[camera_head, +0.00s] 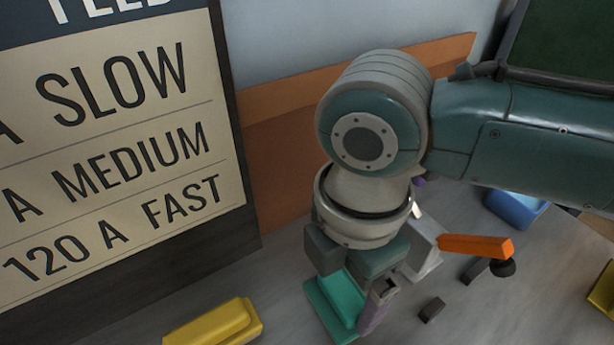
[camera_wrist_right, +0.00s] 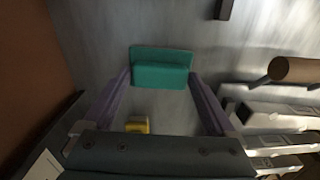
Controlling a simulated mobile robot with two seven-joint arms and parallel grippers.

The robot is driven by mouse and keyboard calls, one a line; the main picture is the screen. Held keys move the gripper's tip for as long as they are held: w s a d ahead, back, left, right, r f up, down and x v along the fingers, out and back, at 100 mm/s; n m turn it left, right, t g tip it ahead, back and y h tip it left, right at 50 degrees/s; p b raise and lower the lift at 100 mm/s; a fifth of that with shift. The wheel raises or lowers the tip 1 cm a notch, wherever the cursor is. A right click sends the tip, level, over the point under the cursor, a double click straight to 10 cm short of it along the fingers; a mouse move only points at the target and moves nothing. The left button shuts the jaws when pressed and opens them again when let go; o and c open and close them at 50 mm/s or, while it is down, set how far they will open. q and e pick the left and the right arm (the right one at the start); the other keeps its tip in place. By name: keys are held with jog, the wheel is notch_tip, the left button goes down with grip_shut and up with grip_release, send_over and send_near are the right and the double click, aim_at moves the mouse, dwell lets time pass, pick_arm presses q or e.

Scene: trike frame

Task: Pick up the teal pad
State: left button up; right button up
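The teal pad (camera_head: 336,306) lies on the grey surface directly below my right gripper (camera_head: 352,300) in the head view. In the right wrist view the teal pad (camera_wrist_right: 161,70) shows whole, a flat teal block with a raised edge. The right gripper's two purple fingers (camera_wrist_right: 160,78) are spread apart, with their tips near the pad's left and right ends. I cannot tell whether they touch it. In the head view one purple finger shows beside the pad; the other is mostly hidden. My left gripper is in neither view.
A yellow block (camera_head: 215,325) lies to the left of the pad. A white part with an orange handle (camera_head: 475,246) is close on the right. A large lettered board (camera_head: 110,150) stands at the left.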

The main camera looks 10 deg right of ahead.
aim_at(343, 290)
jog(key=c, duration=0.9)
notch_tip(343, 290, up, 20)
jog(key=p, duration=0.5)
jog(key=o, duration=0.8)
jog(key=c, duration=0.6)
jog(key=shift+p, duration=0.35)
jog(key=shift+c, duration=0.2)
